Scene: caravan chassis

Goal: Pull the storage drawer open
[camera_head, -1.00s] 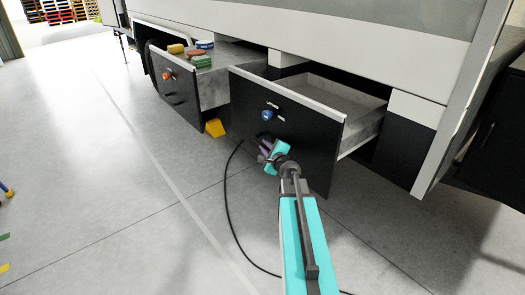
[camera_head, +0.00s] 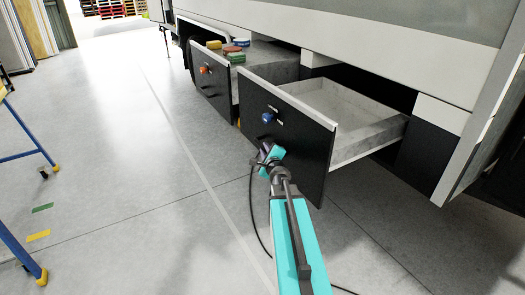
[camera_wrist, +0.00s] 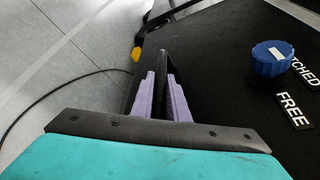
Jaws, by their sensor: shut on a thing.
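The storage drawer (camera_head: 300,152) with the black front and blue knob (camera_head: 267,117) stands pulled out from the caravan side, and its pale inside looks empty. My gripper (camera_head: 264,151) is at the lower part of this front, below the knob. In the wrist view, the purple fingers of my gripper (camera_wrist: 161,88) are shut on a black bar handle (camera_wrist: 163,60), one finger on each side. The blue knob (camera_wrist: 271,59) has a white mark, near the lettering FREE (camera_wrist: 293,110) and a partly cut-off word ending in TCHED. The handle is mostly hidden in the head view.
A blue-legged stand (camera_head: 22,245) is at the far left. The floor (camera_head: 130,190) between is mostly clear. A black cable hangs by my arm.

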